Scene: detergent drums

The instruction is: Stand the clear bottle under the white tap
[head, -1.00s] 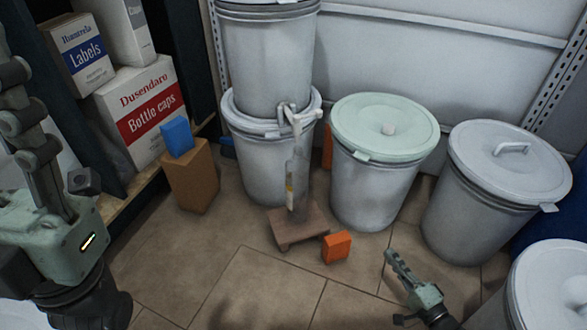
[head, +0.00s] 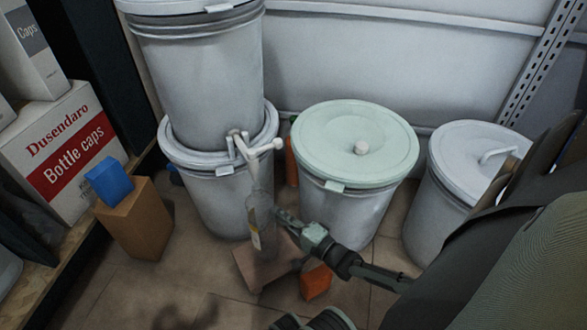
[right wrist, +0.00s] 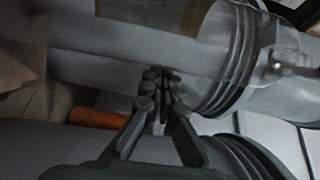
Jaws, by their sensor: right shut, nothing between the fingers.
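The clear bottle (head: 256,217), with a pale label, stands upright on a low brown wooden stand (head: 247,270). The white tap (head: 250,148) is on the grey drum stack, just above the bottle's top. My right gripper (head: 281,215) is at the bottle's right side, with its fingers shut and empty. In the right wrist view the shut fingertips (right wrist: 160,82) lie close to the bottle (right wrist: 120,62); I cannot tell whether they touch it.
An orange block (head: 316,283) lies right of the stand. A drum with a pale green lid (head: 355,145) and another grey drum (head: 440,215) stand to the right. A brown box (head: 135,222) with a blue block (head: 108,180) stands left. Floor between box and stand is clear.

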